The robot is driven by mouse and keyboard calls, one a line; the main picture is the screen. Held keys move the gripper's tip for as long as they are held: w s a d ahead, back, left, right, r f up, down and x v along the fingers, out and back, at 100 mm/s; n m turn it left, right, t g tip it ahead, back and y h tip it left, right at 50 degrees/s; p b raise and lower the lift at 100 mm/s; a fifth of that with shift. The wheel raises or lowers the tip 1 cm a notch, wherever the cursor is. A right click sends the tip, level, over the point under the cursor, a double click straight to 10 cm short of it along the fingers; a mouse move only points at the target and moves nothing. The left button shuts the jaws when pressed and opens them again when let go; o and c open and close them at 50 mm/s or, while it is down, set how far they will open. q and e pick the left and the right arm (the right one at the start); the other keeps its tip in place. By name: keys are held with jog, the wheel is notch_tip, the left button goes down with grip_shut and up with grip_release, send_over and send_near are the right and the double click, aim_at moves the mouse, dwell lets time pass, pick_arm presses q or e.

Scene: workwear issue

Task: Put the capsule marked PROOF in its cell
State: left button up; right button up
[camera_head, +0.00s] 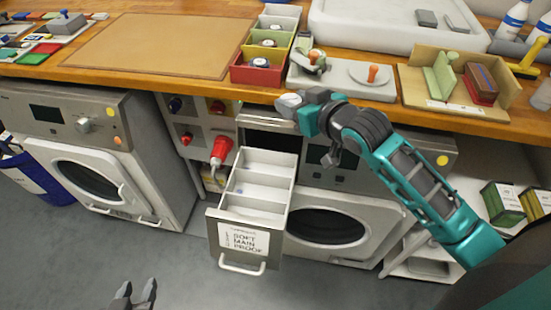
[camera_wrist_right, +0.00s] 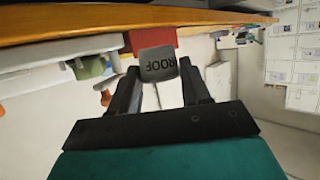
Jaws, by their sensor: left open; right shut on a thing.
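The grey capsule (camera_wrist_right: 157,64) is between the fingers of my right gripper (camera_head: 294,104) in the right wrist view, with the letters ROOF readable on it. In the head view this gripper is just in front of the worktop edge, above and behind the far right of the open drawer (camera_head: 246,240). The drawer's front label (camera_head: 243,240) reads SOFT, MAIN, PROOF. Its three white cells (camera_head: 257,184) lie one behind the other and look empty. My left gripper (camera_head: 138,288) is open and empty, low at the bottom left, away from the drawer.
Red (camera_head: 254,76), green and white bins with small items stand on the worktop edge behind my right gripper. A grey stand (camera_head: 340,85) and a wooden tray (camera_head: 412,84) are to their right. Washing machines (camera_head: 95,165) flank the drawer. The floor at the lower left is clear.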

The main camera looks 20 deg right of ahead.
notch_tip(320, 180, down, 18)
jog(key=b, duration=0.3)
jog(key=shift+s+f, duration=0.1)
jog(key=shift+f, duration=0.05)
jog(key=shift+f+b, duration=0.1)
jog(key=shift+b, duration=0.2)
jog(key=shift+f, duration=0.5)
jog(key=o, duration=1)
jog(key=shift+o, duration=0.2)
